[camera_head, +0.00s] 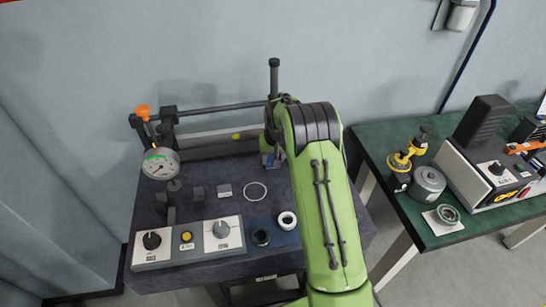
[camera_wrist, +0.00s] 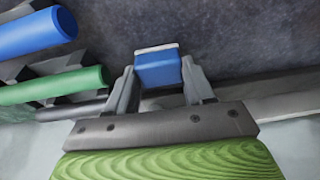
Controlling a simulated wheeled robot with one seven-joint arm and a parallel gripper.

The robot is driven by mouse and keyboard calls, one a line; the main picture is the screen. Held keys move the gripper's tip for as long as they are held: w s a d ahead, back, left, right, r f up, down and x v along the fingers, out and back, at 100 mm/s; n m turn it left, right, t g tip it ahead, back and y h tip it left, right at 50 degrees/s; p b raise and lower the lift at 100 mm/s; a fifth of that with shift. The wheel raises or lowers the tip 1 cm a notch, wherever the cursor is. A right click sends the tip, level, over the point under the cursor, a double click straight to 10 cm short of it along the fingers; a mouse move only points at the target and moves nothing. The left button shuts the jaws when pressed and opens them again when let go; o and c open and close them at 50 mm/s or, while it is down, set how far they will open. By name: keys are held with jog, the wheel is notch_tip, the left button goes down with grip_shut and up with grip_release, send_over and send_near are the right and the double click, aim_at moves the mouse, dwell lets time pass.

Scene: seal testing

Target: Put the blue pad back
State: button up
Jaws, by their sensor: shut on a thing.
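The blue pad (camera_wrist: 157,70) is a small block with a pale top edge, held between the two fingertips of my gripper (camera_wrist: 159,64) in the wrist view. The fingers press on its left and right sides. In the head view my gripper (camera_head: 270,158) is near the back of the dark bench (camera_head: 205,275), right of its middle, with a bit of blue at its tip. My green arm covers the bench's right part. I cannot tell whether the pad touches the bench.
Blue (camera_wrist: 35,32) and green (camera_wrist: 55,86) cylinders lie close left of my gripper in the wrist view.

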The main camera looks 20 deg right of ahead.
jog(key=shift+f, duration=0.2)
jog(key=o, duration=1.2)
